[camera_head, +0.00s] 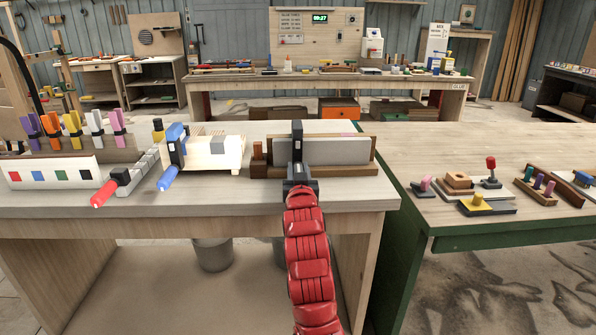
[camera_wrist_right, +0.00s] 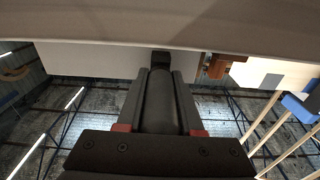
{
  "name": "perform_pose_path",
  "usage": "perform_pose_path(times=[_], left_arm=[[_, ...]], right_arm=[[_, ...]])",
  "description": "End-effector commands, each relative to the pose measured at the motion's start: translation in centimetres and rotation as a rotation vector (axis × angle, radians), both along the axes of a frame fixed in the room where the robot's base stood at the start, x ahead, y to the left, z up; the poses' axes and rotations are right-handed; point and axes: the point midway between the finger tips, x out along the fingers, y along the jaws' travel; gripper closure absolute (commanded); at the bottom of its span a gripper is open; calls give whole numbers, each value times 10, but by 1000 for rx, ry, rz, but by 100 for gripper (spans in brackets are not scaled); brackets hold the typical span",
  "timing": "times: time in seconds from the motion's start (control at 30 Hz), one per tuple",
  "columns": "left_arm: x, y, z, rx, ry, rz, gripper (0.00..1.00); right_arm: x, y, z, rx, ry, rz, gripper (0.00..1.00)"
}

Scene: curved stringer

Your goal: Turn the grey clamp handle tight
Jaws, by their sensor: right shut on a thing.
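The grey clamp (camera_head: 297,140) stands upright against the front of a wooden fixture (camera_head: 345,170) that holds a long grey piece (camera_head: 335,151). My right gripper (camera_head: 299,178) is at the clamp's lower front, with its red arm reaching in from below. In the right wrist view the dark grey clamp handle (camera_wrist_right: 160,103) lies lengthwise between the two fingers, and the gripper (camera_wrist_right: 160,88) is shut on it. In the head view the handle is mostly hidden by the gripper. My left gripper is not in view.
To the left, a blue-handled clamp (camera_head: 168,178) sits on a pale block and a red-handled clamp (camera_head: 104,193) lies beside a white colour-marked board (camera_head: 50,174). Several small clamps stand behind it. A green-edged table (camera_head: 480,150) with small parts adjoins on the right.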

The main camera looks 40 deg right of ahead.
Motion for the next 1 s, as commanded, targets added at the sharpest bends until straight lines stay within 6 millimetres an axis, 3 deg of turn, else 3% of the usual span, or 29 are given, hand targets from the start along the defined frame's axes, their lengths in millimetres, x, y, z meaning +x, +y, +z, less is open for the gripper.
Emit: perform_pose_path(times=[0.1, 0.13, 0.3, 0.67, 0.87, 1.0], left_arm=[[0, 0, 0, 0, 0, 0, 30], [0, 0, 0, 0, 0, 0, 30], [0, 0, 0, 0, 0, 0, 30], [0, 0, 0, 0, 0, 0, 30], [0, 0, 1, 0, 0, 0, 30], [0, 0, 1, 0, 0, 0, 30]], right_arm=[[0, 0, -1, 0, 1, -1, 100], [0, 0, -1, 0, 1, -1, 63], [0, 0, 0, 0, 1, -1, 34], [-3, 2, 0, -1, 1, 0, 34], [-23, 15, -3, 0, 2, 1, 34], [-49, 31, -4, -1, 2, 1, 34]])
